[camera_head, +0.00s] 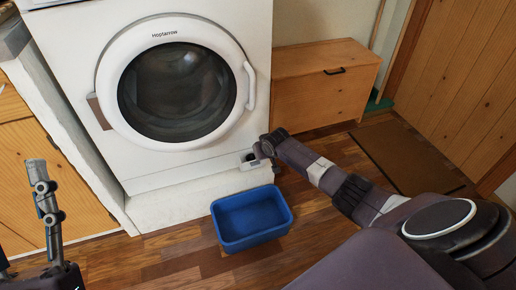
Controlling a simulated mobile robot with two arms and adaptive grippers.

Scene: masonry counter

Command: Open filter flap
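The white washing machine (112,160) stands at the upper left, with its round door shut. The filter flap area (249,160) is a small pale and dark patch low on the machine's right front. My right gripper (262,150) is right at this patch. Its fingers are too small and hidden to show whether they touch the flap or are open. I cannot tell how far the flap is open. My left gripper (30,190) is upright at the left edge, apart from the machine. One finger shows fully, with nothing held against it; the other is mostly out of view.
A blue tub (252,240) sits on the wooden floor, in front of and below the flap area. A wooden cabinet (318,97) stands right of the machine. A brown mat (405,158) lies farther right. A wooden cupboard (50,160) is at the left.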

